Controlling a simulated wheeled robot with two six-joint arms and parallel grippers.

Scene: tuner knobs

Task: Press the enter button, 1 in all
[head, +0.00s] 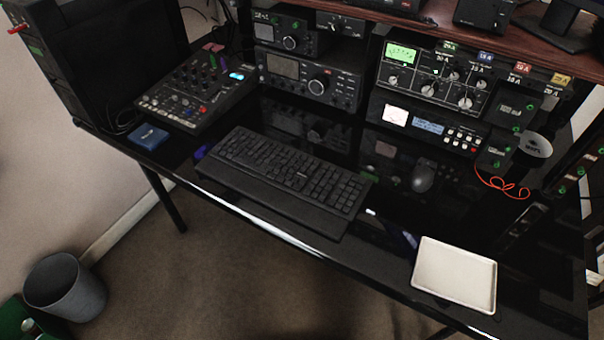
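A dark radio unit (385,125) with a small white meter and a blue display (428,126) sits at the right back of the desk. Several small pale buttons (461,136) are at the right end of its face, with a red one (474,150) at the lower right. The labels are too small to read, so I cannot tell which button is enter. Neither my left nor my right gripper is in view.
A black keyboard (285,175) lies mid-desk, a mouse (424,177) to its right, and a cream tray (455,272) at the front right. A mixer (196,90) stands left. A knobbed unit (435,80) sits above the buttons. Orange cable (500,186) lies right.

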